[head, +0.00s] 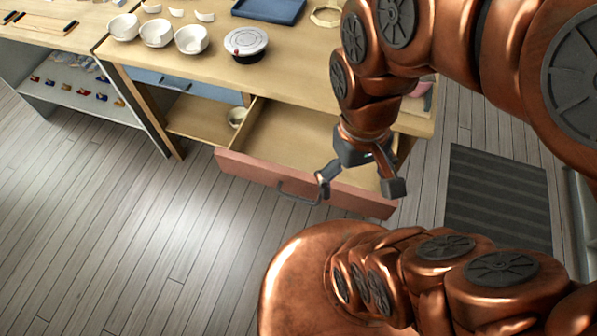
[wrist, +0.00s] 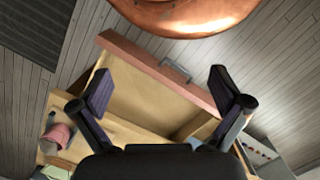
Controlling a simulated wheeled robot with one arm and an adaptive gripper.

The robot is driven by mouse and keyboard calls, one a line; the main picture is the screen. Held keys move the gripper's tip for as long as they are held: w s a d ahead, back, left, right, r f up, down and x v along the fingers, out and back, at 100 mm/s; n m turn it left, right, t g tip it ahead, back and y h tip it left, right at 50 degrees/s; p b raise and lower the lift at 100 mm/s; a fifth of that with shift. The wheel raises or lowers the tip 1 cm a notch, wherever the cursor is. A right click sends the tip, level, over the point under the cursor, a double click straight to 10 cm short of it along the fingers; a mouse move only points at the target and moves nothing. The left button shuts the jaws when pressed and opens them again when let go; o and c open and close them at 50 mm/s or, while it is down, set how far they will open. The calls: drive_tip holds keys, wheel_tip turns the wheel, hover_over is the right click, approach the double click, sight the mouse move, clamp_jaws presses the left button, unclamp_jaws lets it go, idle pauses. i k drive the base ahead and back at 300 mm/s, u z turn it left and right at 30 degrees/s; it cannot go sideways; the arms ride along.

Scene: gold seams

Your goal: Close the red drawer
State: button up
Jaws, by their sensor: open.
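The red drawer (head: 250,167) is pulled out from under the wooden table in the head view, with its front facing the lower left. Its inside is pale wood and the part I see is empty. A dark bar handle (head: 297,194) sits on its front. My gripper (head: 360,187) is open and empty, and appears over the drawer near the front panel, right of the handle. In the wrist view the drawer front (wrist: 150,66) and handle (wrist: 176,71) show beyond my two open fingers (wrist: 163,95). I see no contact between fingers and drawer.
Several white bowls (head: 157,32), a round lidded container (head: 246,43) and a blue tray (head: 269,8) stand on the tabletop (head: 300,70). A small bowl (head: 237,117) sits on the shelf left of the drawer. A dark mat (head: 497,195) lies at right. The floor before the drawer is clear at left.

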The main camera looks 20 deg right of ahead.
sight(279, 144)
drive_tip(key=z, duration=1)
drive_tip(key=k, duration=1.2)
drive_tip(key=u, duration=1.15)
